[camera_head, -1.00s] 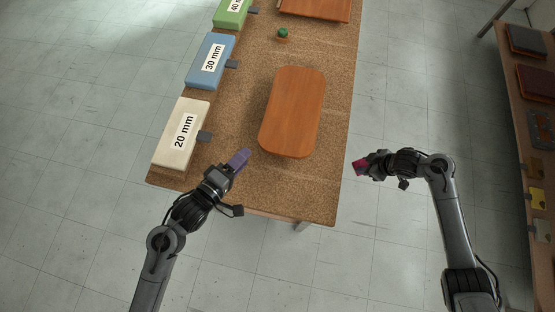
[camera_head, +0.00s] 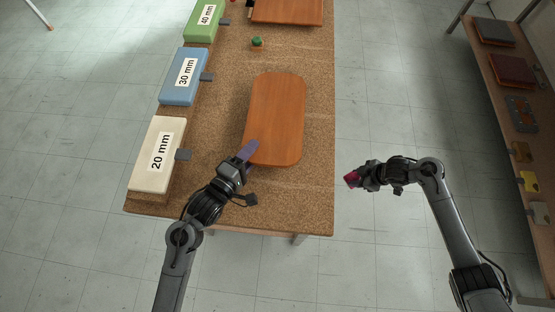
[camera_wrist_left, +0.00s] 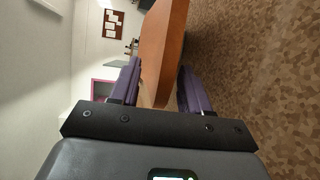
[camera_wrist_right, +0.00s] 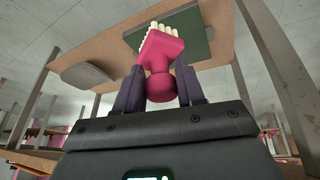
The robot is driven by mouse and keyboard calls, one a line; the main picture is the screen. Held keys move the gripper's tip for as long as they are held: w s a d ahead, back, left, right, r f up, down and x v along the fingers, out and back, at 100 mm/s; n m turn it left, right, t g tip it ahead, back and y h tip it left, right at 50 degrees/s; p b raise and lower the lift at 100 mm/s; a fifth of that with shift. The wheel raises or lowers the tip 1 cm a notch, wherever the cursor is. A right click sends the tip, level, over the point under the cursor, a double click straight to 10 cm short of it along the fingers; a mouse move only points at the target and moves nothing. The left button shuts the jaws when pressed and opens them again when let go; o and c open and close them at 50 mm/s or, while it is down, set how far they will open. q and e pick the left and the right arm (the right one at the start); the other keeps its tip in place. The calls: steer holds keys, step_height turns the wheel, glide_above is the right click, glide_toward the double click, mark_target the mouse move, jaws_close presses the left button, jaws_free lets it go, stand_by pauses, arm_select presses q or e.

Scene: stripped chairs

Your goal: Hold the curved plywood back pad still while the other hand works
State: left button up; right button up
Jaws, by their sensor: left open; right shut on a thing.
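The curved plywood back pad (camera_head: 277,112) is an orange-brown rounded panel lying on the cork-topped bench. My left gripper (camera_head: 249,152) is at the pad's near left corner. In the left wrist view the pad's edge (camera_wrist_left: 163,45) stands between the two open purple fingers (camera_wrist_left: 157,85), with a visible gap on at least one side; I cannot tell if either finger touches. My right gripper (camera_head: 353,179) is off the bench's right side, shut on a pink-handled brush with pale bristles (camera_wrist_right: 160,62).
Boxes marked 20 mm (camera_head: 157,155), 30 mm (camera_head: 184,77) and 40 mm (camera_head: 205,20) line the bench's (camera_head: 302,200) left edge. A small green-topped item (camera_head: 257,43) and another wooden panel (camera_head: 287,10) lie beyond the pad. A shelf (camera_head: 490,80) with several pieces stands at right.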

arm_select(q)
steer(key=shift+x, duration=1.4)
steer(key=shift+c, duration=0.2)
jaws_close()
steer(key=shift+f, duration=0.1)
